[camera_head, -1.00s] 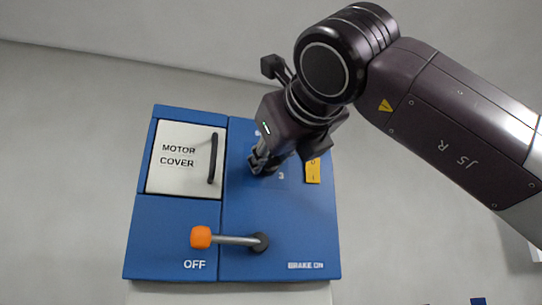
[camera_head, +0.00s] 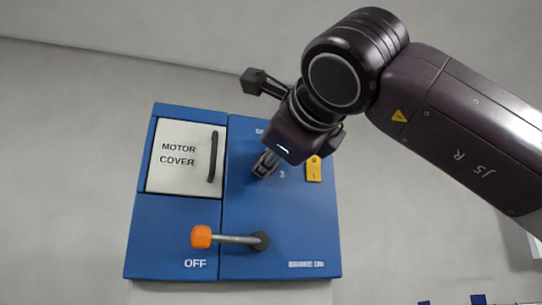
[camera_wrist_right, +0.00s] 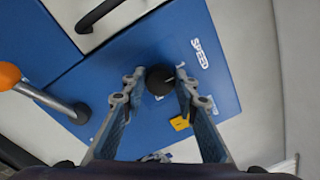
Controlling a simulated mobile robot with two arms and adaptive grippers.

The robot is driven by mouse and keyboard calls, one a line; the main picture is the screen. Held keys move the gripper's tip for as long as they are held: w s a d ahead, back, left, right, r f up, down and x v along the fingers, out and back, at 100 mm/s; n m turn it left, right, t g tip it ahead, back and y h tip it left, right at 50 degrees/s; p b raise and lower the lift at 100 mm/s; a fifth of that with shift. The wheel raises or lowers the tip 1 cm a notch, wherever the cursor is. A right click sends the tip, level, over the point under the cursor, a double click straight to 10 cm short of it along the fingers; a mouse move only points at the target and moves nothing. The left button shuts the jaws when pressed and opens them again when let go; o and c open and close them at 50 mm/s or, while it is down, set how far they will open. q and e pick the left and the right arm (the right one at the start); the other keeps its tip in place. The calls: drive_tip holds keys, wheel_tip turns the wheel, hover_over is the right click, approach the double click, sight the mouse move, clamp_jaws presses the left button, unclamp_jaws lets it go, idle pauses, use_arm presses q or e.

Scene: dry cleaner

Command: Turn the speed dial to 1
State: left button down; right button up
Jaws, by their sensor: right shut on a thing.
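The speed dial (camera_wrist_right: 159,80) is a round black knob with a white pointer mark on the blue panel, beside the white word SPEED (camera_wrist_right: 200,53). In the right wrist view the dial sits between the fingertips of my right gripper (camera_wrist_right: 156,82), which is shut on it. In the head view my right gripper (camera_head: 265,165) reaches down to the upper part of the panel and hides the dial. My left gripper is not in view.
The blue panel (camera_head: 240,215) also carries a white motor cover (camera_head: 180,175) with a black handle at left, an orange-tipped lever (camera_head: 202,237) by OFF at lower left, and a yellow switch plate (camera_head: 313,170) right of the dial.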

drive_tip(key=o, duration=1.2)
drive_tip(key=shift+c, duration=0.2)
drive_tip(key=v, duration=1.2)
